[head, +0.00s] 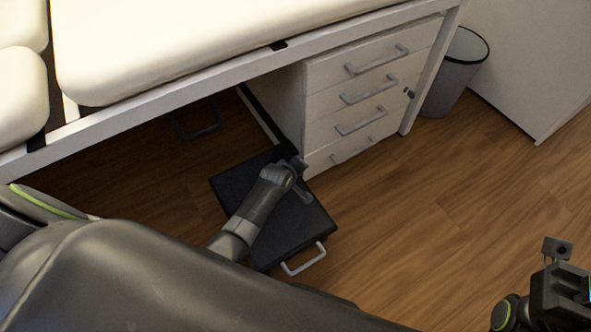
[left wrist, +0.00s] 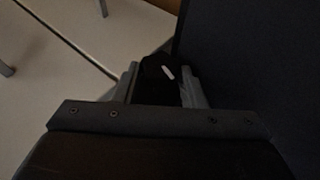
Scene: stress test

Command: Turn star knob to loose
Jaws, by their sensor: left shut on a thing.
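In the left wrist view, a black knob (left wrist: 158,82) with a short white mark on its face sits between my left gripper's (left wrist: 160,88) two grey fingers. The fingers close on its sides, and its lobes and stem are hidden. The mark tilts down to the right. In the head view, my left gripper (head: 298,172) is low, over a black flat panel (head: 285,225) beside the drawer cabinet, and hides the knob. My right gripper (head: 562,275) is at the bottom right, apart from everything; its fingers do not show clearly.
A white drawer cabinet (head: 318,88) with several grey handles stands under the cream padded couch (head: 180,45). The black panel has a pale handle (head: 303,262) at its near end. A grey bin (head: 455,75) stands back right. Wooden floor (head: 440,200) is clear at the right.

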